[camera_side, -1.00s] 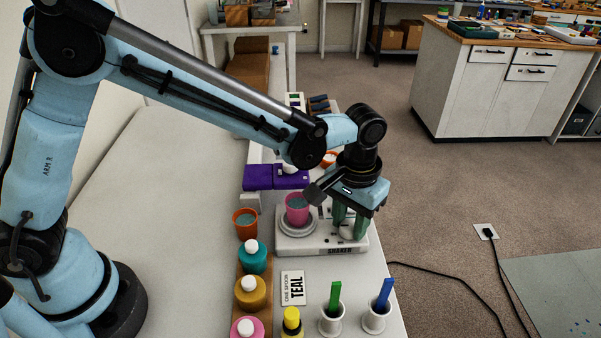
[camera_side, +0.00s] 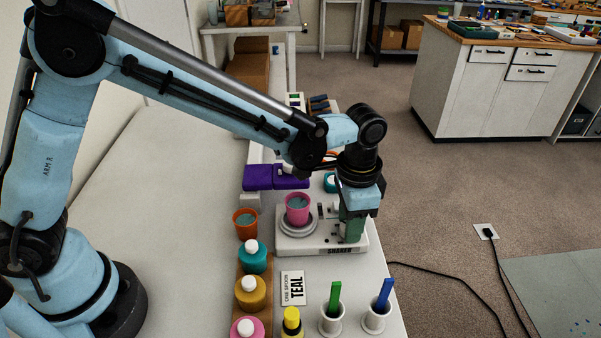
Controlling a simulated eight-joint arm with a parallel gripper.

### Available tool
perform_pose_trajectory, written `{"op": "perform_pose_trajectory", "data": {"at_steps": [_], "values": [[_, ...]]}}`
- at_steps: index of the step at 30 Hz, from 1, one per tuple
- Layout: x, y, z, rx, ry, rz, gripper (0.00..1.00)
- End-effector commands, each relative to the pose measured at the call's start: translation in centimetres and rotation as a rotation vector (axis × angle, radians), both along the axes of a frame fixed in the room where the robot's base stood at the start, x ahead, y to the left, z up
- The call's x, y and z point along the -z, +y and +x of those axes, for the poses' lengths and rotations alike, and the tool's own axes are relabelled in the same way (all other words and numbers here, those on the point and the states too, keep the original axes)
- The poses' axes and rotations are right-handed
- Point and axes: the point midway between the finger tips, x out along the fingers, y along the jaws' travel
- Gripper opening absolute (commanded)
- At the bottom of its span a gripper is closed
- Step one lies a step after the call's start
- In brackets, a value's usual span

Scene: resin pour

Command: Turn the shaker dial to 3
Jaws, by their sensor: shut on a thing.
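The white shaker (camera_side: 299,246) stands on the bench with its name on the front edge. A pink cup (camera_side: 297,209) with greyish contents sits upright on its round plate at the left. My gripper (camera_side: 350,236) points down over the right part of the shaker, at the dial's place. Its green fingers are shut on the dial, which they mostly hide. The number that the dial points to cannot be read.
An orange cup (camera_side: 245,222) stands left of the shaker. Teal (camera_side: 253,259), amber (camera_side: 250,292) and pink (camera_side: 246,329) bottles line the left front. A TEAL card (camera_side: 293,288) and holders with green (camera_side: 334,298) and blue (camera_side: 383,294) sticks are in front. Purple blocks (camera_side: 258,177) lie behind.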

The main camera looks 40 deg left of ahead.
Motion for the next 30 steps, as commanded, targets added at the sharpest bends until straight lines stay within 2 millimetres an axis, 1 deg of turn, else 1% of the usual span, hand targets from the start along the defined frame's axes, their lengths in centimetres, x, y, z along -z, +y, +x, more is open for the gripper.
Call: {"op": "perform_pose_trajectory", "data": {"at_steps": [3,10,27,28,30], "values": [[0.02,-0.01,-0.01,0.068,0.0,0.0,0.07],[0.02,-0.01,-0.01,0.153,0.0,0.0,0.07],[0.03,-0.01,-0.01,0.185,-0.001,-0.001,0.07],[0.03,-0.01,-0.01,0.184,0.0,0.0,0.41],[0.03,-0.01,-0.01,0.184,0.0,0.0,0.51]]}}
